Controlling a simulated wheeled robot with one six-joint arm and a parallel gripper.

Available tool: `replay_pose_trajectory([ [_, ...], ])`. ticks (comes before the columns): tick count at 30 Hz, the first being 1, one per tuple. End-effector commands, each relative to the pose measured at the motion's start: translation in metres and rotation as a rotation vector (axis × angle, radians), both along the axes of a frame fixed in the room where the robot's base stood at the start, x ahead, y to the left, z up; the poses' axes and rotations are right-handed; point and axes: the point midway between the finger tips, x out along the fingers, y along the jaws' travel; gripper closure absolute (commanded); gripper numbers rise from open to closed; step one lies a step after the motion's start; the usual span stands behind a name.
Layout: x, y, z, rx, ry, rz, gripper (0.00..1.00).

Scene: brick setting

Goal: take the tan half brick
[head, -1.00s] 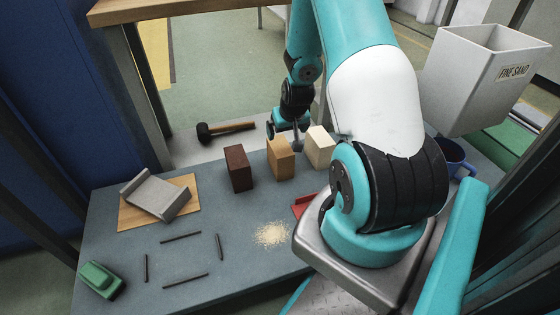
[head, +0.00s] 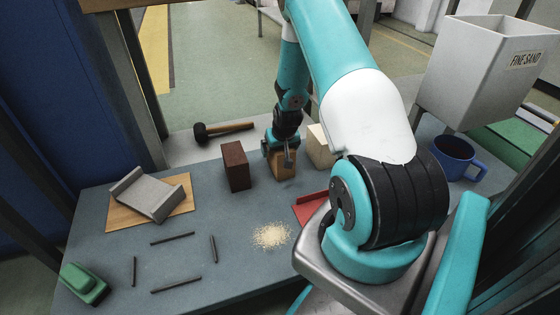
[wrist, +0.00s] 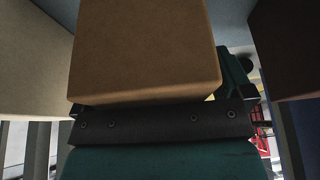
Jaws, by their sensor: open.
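The tan half brick (head: 283,169) stands upright on the grey bench between a dark brown brick (head: 235,166) and a cream brick (head: 319,146). My gripper (head: 283,153) is open at the tan brick's upper part, with one finger in front of it in the head view. The tan brick (wrist: 145,50) fills the middle of the wrist view, close to the dark gripper bar. The cream brick (wrist: 30,60) shows at left there and the dark brown brick (wrist: 290,45) at right. Whether the fingers touch the tan brick is hidden.
A black mallet (head: 225,130) lies behind the bricks. A grey block (head: 153,192) rests on a wooden board (head: 120,217) at left. A red object (head: 311,207), a sand pile (head: 272,235), dark rods (head: 176,285), a green object (head: 84,283) and a blue mug (head: 455,158) are around.

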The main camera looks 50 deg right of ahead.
Motion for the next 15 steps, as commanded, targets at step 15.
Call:
replay_pose_trajectory([
  [15, -0.0002, 0.0001, -0.0008, 0.000, 0.000, 0.000, 0.07],
])
